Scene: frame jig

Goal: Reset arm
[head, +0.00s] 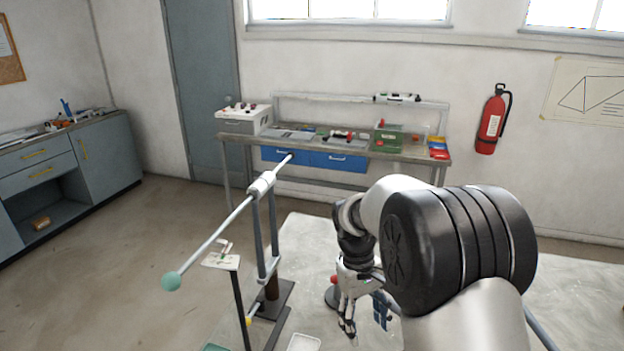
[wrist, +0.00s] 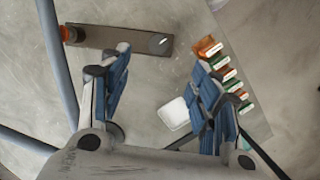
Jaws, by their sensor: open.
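My gripper (head: 365,322) hangs over the pale table in the head view, fingers pointing down. In the wrist view my gripper (wrist: 160,68) has its two blue-padded fingers wide apart, with nothing between the pads. A long rod with a teal ball end (head: 172,282) is held slanting by a white clamp (head: 262,184) on a grey upright stand, to the left of my gripper. My arm hides part of the table on the right.
A small white tray (head: 303,342) lies on the table; it also shows in the wrist view (wrist: 174,113). A row of orange and green pieces (wrist: 228,72) lies near the table edge. A dark plate (wrist: 125,39) lies beyond the left finger. A workbench (head: 330,145) stands at the wall.

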